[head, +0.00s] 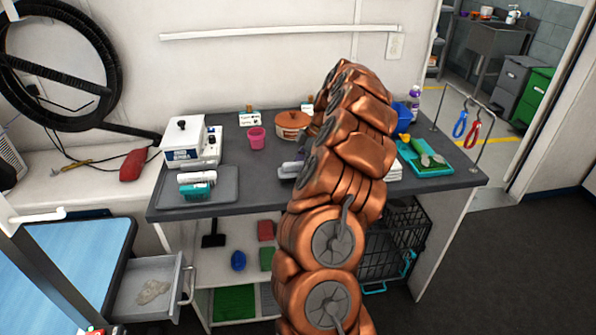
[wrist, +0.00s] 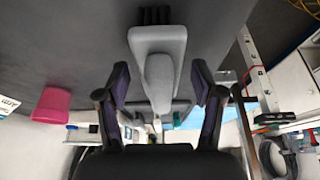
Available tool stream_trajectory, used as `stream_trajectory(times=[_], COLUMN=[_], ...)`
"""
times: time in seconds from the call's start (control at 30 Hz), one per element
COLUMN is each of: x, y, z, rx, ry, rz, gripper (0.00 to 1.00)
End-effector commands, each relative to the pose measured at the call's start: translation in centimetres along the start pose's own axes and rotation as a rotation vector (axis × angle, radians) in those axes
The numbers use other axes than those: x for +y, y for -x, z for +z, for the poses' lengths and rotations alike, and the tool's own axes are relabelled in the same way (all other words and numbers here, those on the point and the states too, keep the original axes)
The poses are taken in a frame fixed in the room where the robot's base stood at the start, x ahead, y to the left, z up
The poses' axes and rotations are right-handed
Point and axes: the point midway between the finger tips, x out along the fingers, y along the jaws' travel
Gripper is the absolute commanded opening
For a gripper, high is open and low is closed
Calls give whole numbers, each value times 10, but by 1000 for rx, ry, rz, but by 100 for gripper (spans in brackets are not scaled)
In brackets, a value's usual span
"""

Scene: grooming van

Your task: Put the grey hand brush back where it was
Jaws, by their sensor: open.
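The grey hand brush (wrist: 157,44) is at the top middle of the wrist view, against the dark grey worktop, its black bristles at the far end. Its light grey handle points down the picture, between the fingers of my gripper (wrist: 160,84). My gripper is open, with a dark finger on each side of the handle and a visible gap on both sides. In the head view my copper arm reaches over the worktop (head: 244,188) and hides the gripper. A grey piece (head: 290,169) shows at the arm's left edge; I cannot tell whether it is the brush.
A pink cup (head: 256,138) and a copper-coloured pot (head: 291,125) stand behind. A teal tray (head: 432,169) is at the right. An open drawer (head: 148,270) juts out below left.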

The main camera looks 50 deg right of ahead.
Motion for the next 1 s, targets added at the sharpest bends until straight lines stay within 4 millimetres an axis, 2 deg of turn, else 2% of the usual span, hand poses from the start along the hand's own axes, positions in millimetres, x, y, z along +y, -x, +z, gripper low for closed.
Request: stream_trajectory(times=[0.2,0.6,1.0], x=[1,2,0], y=[30,75,105], z=[1,2,1], rx=[-1,-2,0], ry=[0,-1,-1], rz=[4,5,1], gripper=[67,67,67])
